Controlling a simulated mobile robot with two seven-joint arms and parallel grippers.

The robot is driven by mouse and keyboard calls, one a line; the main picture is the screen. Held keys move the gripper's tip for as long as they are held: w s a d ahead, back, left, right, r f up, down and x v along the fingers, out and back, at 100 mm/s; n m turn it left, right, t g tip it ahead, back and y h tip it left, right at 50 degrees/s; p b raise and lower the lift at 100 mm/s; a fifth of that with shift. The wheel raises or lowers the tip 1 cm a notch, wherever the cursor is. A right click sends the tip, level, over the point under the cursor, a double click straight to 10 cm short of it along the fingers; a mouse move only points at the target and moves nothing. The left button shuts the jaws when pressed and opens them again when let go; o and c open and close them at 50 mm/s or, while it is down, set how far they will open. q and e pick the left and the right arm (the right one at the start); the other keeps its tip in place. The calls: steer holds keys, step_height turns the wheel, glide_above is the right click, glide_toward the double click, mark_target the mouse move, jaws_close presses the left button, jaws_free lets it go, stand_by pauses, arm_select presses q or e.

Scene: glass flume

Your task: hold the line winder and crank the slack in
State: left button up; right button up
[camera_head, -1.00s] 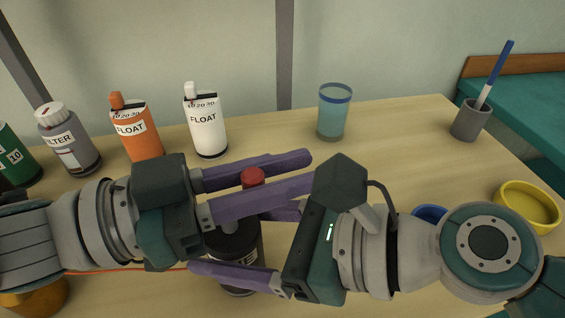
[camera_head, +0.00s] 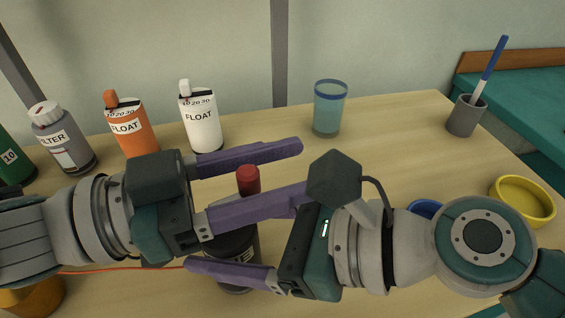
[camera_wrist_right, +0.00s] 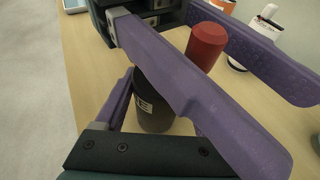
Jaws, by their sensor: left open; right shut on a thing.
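The line winder (camera_head: 232,246) is a dark upright drum with a partly hidden white label, standing low in the middle of the head view. Its red crank knob (camera_head: 248,179) sticks up above it. My left gripper (camera_head: 300,170) is open, its purple fingers on either side of the knob with gaps showing. My right gripper (camera_head: 222,240) is shut on the winder's body; one of its fingers is mostly hidden behind the left one. In the right wrist view the knob (camera_wrist_right: 206,45) stands between the left gripper's fingers, above the dark body (camera_wrist_right: 152,110). An orange line (camera_head: 120,269) runs left from the winder.
Several bottles stand at the back left, including an orange float bottle (camera_head: 127,128) and a white one (camera_head: 201,120). A blue-rimmed glass (camera_head: 328,110), a grey cup (camera_head: 464,117) with a pen, and a yellow bowl (camera_head: 524,198) stand behind and right.

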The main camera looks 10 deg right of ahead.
arm_select(q)
steer(key=shift+a, duration=0.1)
steer(key=s+a, duration=0.1)
steer(key=a, duration=1)
steer(key=shift+s+a, duration=0.2)
steer(key=shift+a, duration=0.2)
arm_select(e)
steer(key=o, duration=1.5)
